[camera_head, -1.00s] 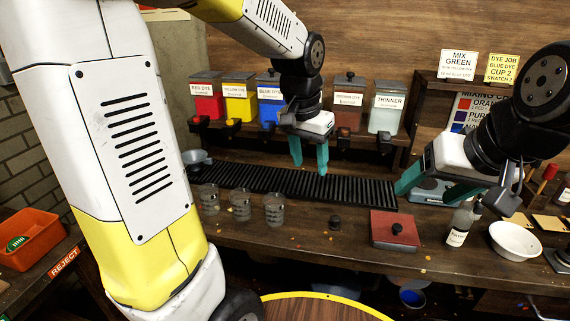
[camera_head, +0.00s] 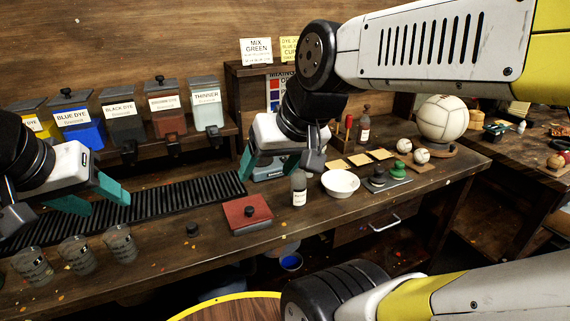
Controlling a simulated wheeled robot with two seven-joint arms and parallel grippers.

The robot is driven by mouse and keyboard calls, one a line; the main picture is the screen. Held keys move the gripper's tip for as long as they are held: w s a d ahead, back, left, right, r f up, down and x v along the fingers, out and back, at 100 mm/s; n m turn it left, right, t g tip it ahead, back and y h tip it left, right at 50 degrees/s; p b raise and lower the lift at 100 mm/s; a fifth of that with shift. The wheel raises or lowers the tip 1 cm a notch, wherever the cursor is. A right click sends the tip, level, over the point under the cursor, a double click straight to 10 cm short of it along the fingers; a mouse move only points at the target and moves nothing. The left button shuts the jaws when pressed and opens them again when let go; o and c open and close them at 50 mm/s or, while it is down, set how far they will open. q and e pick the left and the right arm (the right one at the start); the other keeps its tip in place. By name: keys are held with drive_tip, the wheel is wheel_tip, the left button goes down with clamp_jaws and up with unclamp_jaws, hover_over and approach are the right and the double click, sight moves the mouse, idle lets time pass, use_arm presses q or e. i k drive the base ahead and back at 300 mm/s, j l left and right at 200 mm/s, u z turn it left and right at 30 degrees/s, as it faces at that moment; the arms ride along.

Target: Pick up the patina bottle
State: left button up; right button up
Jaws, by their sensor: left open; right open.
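A small bottle (camera_head: 299,190) with a dark neck and a white label stands upright on the bench, left of the white bowl; its label is too small to read. A second bottle (camera_head: 363,130) with a dark top and a label stands further back, by the tool holder. I cannot tell for certain which is the patina bottle. My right gripper (camera_head: 270,165) is open, with teal fingers above and behind the nearer bottle, apart from it as far as I can see. My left gripper (camera_head: 92,199) is open and empty at the far left, over the black rack.
A red-lidded box (camera_head: 246,214) lies left of the nearer bottle, and a white bowl (camera_head: 341,183) right of it. Several clear cups (camera_head: 78,255) stand at front left. Dye dispensers (camera_head: 124,120) line the back. A pale ball (camera_head: 442,119) sits at right.

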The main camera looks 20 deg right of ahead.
sight(298, 180)
drive_tip(key=z, duration=1.25)
